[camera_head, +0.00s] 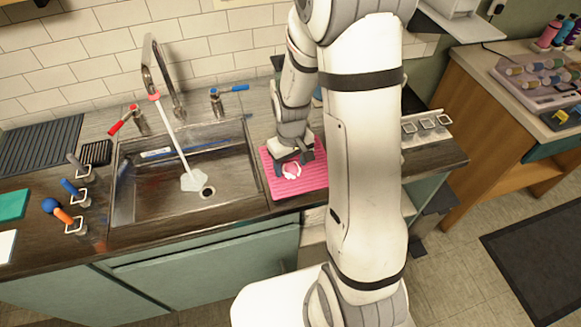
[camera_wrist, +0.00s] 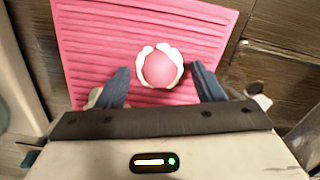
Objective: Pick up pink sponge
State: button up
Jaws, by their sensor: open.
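The pink sponge (camera_wrist: 159,69) is a round pink piece with white on both sides. It lies on a ribbed pink mat (camera_wrist: 95,40) and also shows in the head view as a small pale pink shape (camera_head: 291,171) on the mat (camera_head: 313,181), partly covered by my gripper. My gripper (camera_wrist: 161,78) is open, with its two blue fingers apart to the left and right of the sponge. The fingertips are near the sponge, with gaps on both sides. My gripper (camera_head: 293,157) points down over the mat in the head view. How high the fingers are is hard to tell.
The sink (camera_head: 165,195) with running water lies left of the mat. A tall faucet (camera_head: 160,75) and red (camera_head: 125,120) and blue (camera_head: 230,90) handles stand behind it. Brushes in holders (camera_head: 72,205) stand on the left counter. A holder row (camera_head: 425,127) is at right.

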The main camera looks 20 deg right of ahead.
aim_at(291, 165)
jog(key=shift+f, duration=0.2)
jog(key=shift+c, duration=0.3)
jog(key=c, duration=1.1)
jog(key=shift+o, duration=0.2)
notch_tip(291, 165, up, 10)
jog(key=shift+b, duration=0.4)
jog(key=o, duration=0.4)
jog(key=shift+c, duration=1.3)
jog(key=shift+f+b, duration=2.4)
jog(key=shift+f, duration=0.6)
